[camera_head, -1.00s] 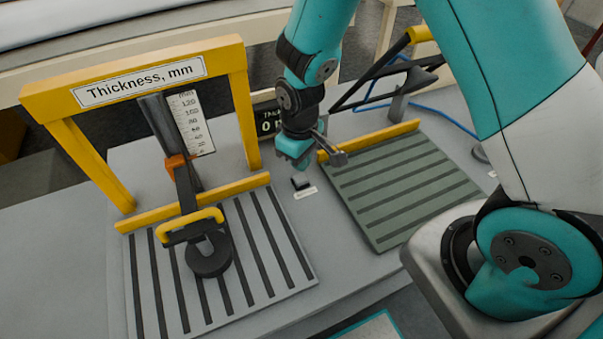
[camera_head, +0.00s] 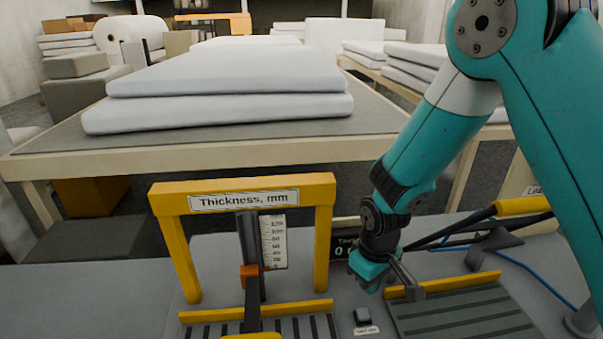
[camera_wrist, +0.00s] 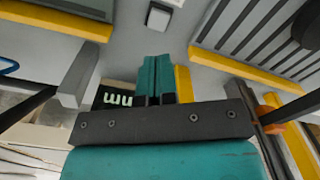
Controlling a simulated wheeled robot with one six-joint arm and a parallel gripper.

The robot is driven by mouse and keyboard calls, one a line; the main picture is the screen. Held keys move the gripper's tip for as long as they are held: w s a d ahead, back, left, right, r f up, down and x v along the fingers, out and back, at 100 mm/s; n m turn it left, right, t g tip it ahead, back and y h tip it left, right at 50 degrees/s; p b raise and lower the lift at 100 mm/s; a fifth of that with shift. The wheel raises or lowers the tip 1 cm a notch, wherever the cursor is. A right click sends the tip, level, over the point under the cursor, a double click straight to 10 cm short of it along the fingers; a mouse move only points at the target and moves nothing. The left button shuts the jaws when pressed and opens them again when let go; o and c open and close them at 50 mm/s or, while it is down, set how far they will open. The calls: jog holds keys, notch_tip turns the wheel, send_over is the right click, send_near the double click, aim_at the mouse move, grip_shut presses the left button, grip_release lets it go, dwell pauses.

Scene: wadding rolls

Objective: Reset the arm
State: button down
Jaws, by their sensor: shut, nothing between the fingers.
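My arm comes in from the right of the head view, bent downward. My gripper (camera_head: 385,282) hangs over the grey bench, between the yellow thickness gauge (camera_head: 243,190) and the dark green ribbed plate (camera_head: 462,312). The wrist view shows the teal fingers (camera_wrist: 157,82) closed together with nothing between them. A dark display (camera_head: 345,245) is partly hidden behind the gripper.
A large table (camera_head: 230,152) with stacked white wadding sheets (camera_head: 225,85) stands behind the bench. A black lever with a yellow handle (camera_head: 522,206) and a blue cable (camera_head: 530,272) are right of the gripper. The bench's left side (camera_head: 80,300) is clear.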

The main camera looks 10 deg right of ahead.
jog(key=s+a+r+y, duration=0.1)
jog(key=s+a+r, duration=0.15)
jog(key=r, duration=0.45)
jog(key=s+a+r+y, duration=0.1)
jog(key=s+r, duration=0.2)
jog(key=r, duration=0.4)
jog(key=s+r+n+y, duration=0.1)
jog(key=s+r+y, duration=0.1)
jog(key=s+r, duration=0.7)
jog(key=s, duration=0.4)
jog(key=shift+a+r, duration=0.25)
jog(key=shift+a, duration=0.1)
